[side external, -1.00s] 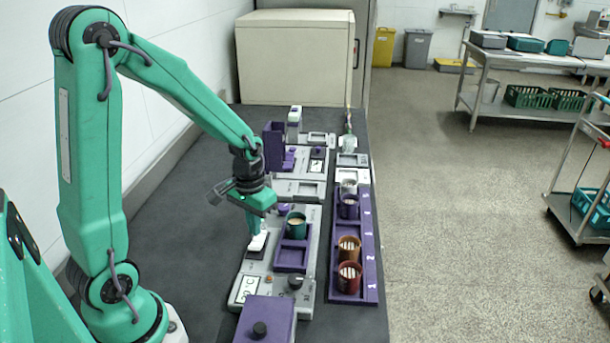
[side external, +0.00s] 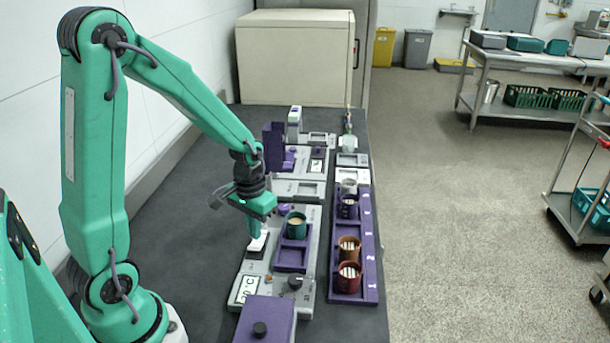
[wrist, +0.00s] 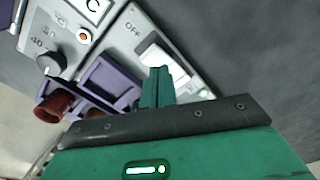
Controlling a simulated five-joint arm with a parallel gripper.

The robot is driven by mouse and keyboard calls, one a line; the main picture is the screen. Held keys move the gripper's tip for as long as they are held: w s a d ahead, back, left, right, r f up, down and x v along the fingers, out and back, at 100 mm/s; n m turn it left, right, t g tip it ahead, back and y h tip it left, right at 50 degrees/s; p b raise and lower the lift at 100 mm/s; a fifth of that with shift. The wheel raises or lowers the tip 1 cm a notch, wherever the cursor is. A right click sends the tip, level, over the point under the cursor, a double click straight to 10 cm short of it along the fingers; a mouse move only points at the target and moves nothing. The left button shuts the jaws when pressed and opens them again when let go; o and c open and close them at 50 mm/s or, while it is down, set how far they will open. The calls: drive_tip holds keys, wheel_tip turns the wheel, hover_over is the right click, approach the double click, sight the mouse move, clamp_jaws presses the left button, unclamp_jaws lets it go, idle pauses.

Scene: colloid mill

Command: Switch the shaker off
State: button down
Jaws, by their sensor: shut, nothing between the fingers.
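The shaker (side external: 311,235) is a grey unit with a purple tray (side external: 291,257) that holds a green cup (side external: 296,226) of pale liquid. On its left side is a white rocker switch (side external: 258,242). In the wrist view the rocker (wrist: 165,66) lies beside the printed word OFF. My gripper (side external: 253,233) is shut and empty, its tips down at the rocker. In the wrist view the fingers (wrist: 158,72) cover part of the rocker's near side. I cannot tell whether they touch it or which way it is tilted.
A purple numbered rack (side external: 369,258) with several cups stands right of the shaker. A dark knob (side external: 295,282) and an orange button (side external: 269,280) are on the front panel. A purple box (side external: 265,322) stands nearer. The dark bench (side external: 190,230) is clear on the left.

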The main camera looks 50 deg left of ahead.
drive_tip(key=shift+f, duration=1.4)
idle(1.3)
drive_tip(key=shift+r, duration=3.45)
drive_tip(key=shift+r, duration=0.1)
wheel_tip(320, 180, up, 9)
drive_tip(key=m+t, duration=0.1)
drive_tip(key=t, duration=0.2)
hover_over(257, 245)
drive_tip(key=s+d, duration=0.3)
drive_tip(key=d, duration=0.1)
drive_tip(key=s+d+r+m+t, duration=0.2)
drive_tip(key=s+d+r, duration=0.1)
drive_tip(key=s+r, duration=0.2)
drive_tip(key=shift+s+d+r+t, duration=0.15)
drive_tip(key=shift+s+d+t, duration=0.2)
drive_tip(key=shift+s, duration=0.15)
